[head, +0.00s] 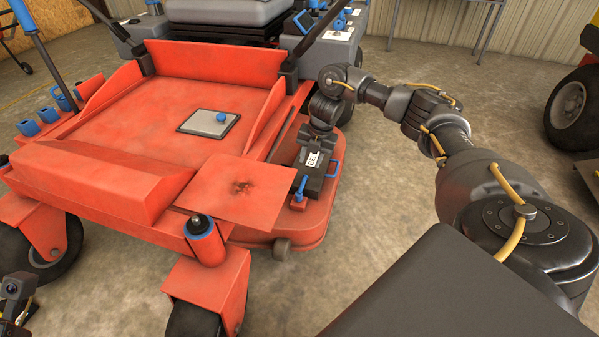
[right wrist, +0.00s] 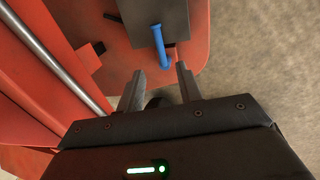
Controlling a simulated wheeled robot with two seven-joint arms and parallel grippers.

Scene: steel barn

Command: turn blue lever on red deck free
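The red deck (head: 310,225) is a low rounded plate at the mower's right side. A small upright blue lever (head: 300,187) stands at the box's near end. My left gripper (head: 18,306) is partly seen at the lower left edge.
A raised red platform (head: 170,105) with a grey plate and blue knob (head: 221,117) lies left of the deck. A flat red panel (head: 235,188) juts out close to the box. Concrete floor (head: 380,200) is free to the right.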

